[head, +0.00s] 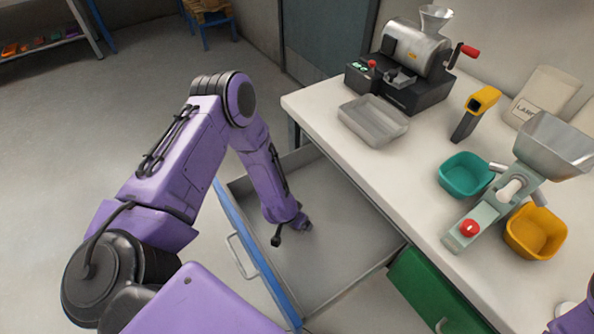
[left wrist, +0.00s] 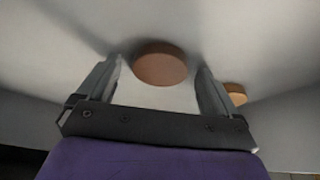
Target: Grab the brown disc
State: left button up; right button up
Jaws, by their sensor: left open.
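The brown disc (left wrist: 160,68) lies flat on the grey drawer floor. In the left wrist view it sits between and just beyond the fingertips of my left gripper (left wrist: 160,75), which is open and empty. In the head view my left gripper (head: 290,231) reaches down into the open drawer (head: 335,205). The disc cannot be made out in the head view. My right gripper is not in view; only a bit of purple arm shows at the lower right edge.
A lighter orange-tan disc (left wrist: 236,93) lies beside the right finger. The drawer has a blue front (head: 258,255) and low side walls. Above it, the worktop (head: 385,185) holds a grey tray (head: 373,121), a teal bin (head: 466,176), a yellow bin (head: 535,233) and machines.

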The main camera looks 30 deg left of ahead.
pick_arm(q)
jog(key=c, duration=1.2)
jog(key=shift+o, duration=0.2)
jog(key=shift+r, duration=0.15)
